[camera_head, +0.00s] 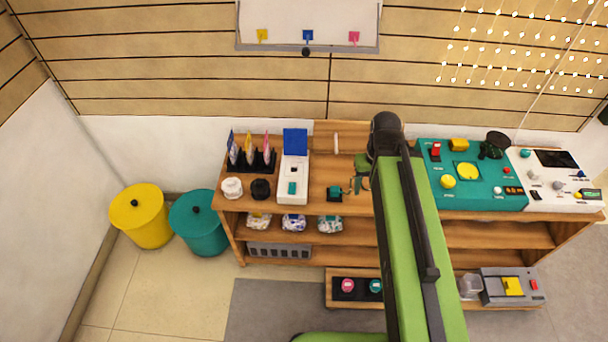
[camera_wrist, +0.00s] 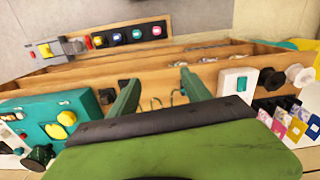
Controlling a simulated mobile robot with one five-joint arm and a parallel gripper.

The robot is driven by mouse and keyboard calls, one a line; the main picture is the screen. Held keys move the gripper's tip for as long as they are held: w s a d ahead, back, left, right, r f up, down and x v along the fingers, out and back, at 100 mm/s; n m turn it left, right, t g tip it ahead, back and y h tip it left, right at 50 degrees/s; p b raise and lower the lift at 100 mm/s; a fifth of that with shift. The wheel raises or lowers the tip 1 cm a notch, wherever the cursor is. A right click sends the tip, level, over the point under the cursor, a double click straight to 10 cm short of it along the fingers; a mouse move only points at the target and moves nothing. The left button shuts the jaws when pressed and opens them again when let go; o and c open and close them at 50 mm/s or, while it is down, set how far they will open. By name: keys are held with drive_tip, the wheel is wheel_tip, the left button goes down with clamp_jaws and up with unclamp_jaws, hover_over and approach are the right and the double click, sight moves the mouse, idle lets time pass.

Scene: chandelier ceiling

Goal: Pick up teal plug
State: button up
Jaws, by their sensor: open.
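A small dark block with a teal top (camera_head: 334,193) sits near the front edge of the wooden counter, left of my gripper (camera_head: 356,182) in the head view; it looks like the teal plug, but is too small to be sure. Thin curved hooks (camera_wrist: 168,101) show beyond the fingers, near the counter edge.
A white box with a teal switch (camera_head: 292,188) stands left of the block. A teal console (camera_head: 470,192) is right of my arm. A low tray (camera_head: 362,296) holds round coloured pieces, one of them teal. Bare counter (camera_head: 322,168) lies behind the block.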

drive_tip(key=n, duration=0.2)
drive_tip(key=n+b, duration=0.3)
drive_tip(key=n, duration=1.2)
hover_over(335, 189)
wheel_tip(335, 189, down, 2)
drive_tip(key=f, duration=0.1)
wheel_tip(335, 189, down, 12)
drive_tip(key=b, duration=1.2)
drive_tip(key=shift+a, duration=0.1)
drive_tip(key=shift+r, duration=0.15)
wheel_tip(335, 189, down, 5)
drive_tip(key=b, duration=0.5)
drive_tip(key=shift+w+f, duration=0.1)
drive_tip(key=shift+f, duration=0.1)
drive_tip(key=shift+r, duration=0.15)
clamp_jaws()
